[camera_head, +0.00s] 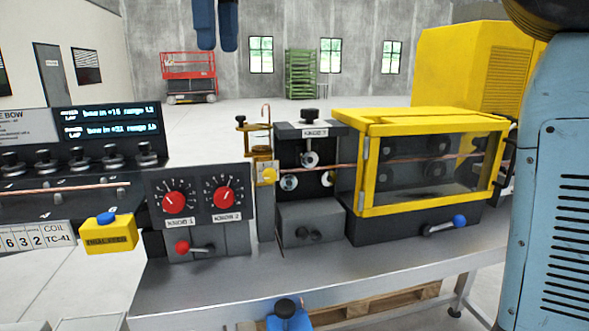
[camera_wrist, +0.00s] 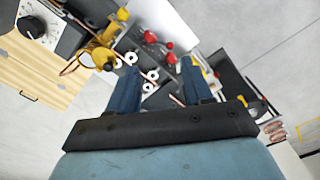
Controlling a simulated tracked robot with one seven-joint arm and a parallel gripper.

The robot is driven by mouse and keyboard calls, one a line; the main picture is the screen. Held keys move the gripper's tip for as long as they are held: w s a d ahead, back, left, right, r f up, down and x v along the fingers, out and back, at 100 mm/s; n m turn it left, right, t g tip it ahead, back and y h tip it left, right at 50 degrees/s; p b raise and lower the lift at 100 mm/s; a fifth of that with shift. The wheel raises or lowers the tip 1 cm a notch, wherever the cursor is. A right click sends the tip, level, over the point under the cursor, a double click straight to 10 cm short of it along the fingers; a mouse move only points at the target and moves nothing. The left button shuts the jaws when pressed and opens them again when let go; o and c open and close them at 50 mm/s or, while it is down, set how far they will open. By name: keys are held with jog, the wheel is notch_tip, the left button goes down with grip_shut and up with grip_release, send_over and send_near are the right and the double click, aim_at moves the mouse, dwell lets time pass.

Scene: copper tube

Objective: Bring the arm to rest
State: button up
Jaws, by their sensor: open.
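My gripper (camera_head: 216,46) hangs into the top of the head view as two blue fingers, with a narrow gap between them. It is high above the bench (camera_head: 330,285) and touches nothing that I can see. In the wrist view my gripper (camera_wrist: 161,70) shows its two blue fingers apart, with nothing held between them. The bench machinery lies beyond the fingertips, turned at an angle. The rest of my arm is mostly out of the head view.
A copper tube (camera_head: 322,168) runs through the rollers toward the yellow-framed guard box (camera_head: 425,112), which looks closed. The panel with two red knobs (camera_head: 198,210) and a yellow box with a blue button (camera_head: 109,232) stand to the left. The air around my gripper looks clear.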

jog(key=s+d+f+m+t, duration=0.1)
jog(key=d+f+m, duration=0.3)
jog(key=d+f, duration=0.45)
jog(key=s+d+f+m+t, duration=0.25)
jog(key=d+f, duration=0.25)
jog(key=d, duration=0.6)
jog(key=s+d+f+m+t, duration=0.1)
jog(key=d+f+m, duration=0.4)
jog(key=d, duration=0.4)
jog(key=s+d+f+m, duration=0.1)
jog(key=s+d+f, duration=0.1)
jog(key=f, duration=0.3)
jog(key=s+d+f+m+t, duration=0.1)
jog(key=s+d+f, duration=0.1)
jog(key=d+f, duration=0.2)
jog(key=shift+s+d+f, duration=0.35)
jog(key=shift+s+f, duration=0.05)
jog(key=shift+f, duration=0.45)
jog(key=shift+m, duration=0.25)
